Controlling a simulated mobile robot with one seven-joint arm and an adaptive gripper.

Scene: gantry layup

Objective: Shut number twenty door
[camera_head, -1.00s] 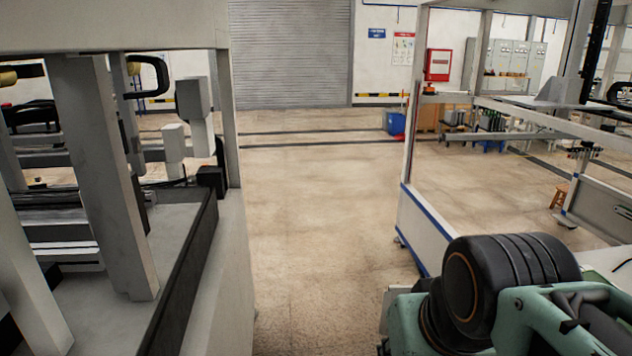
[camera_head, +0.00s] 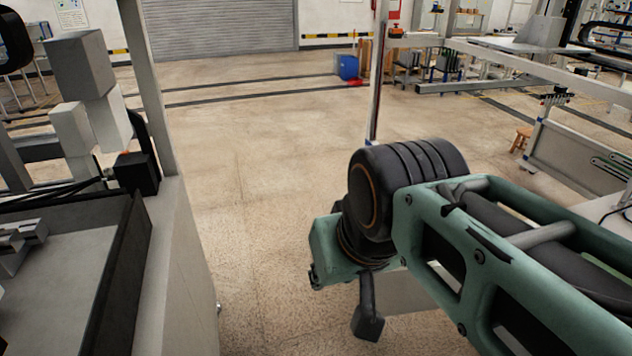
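No door marked with the number twenty can be made out. My teal and black arm crosses the lower right of the head view, with a black ribbed joint in front. My gripper's fingers cannot be made out. A dark block on a short stem (camera_head: 368,322) hangs below the arm; I cannot tell what it belongs to. A white panel (camera_head: 410,292) shows partly behind my arm, and most of it is hidden.
A grey machine frame (camera_head: 185,265) with a dark-edged tray stands close on the left. Pale floor lies open ahead up to a grey roller shutter (camera_head: 222,25). A blue bin (camera_head: 347,67) stands far off beside a thin post (camera_head: 377,90).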

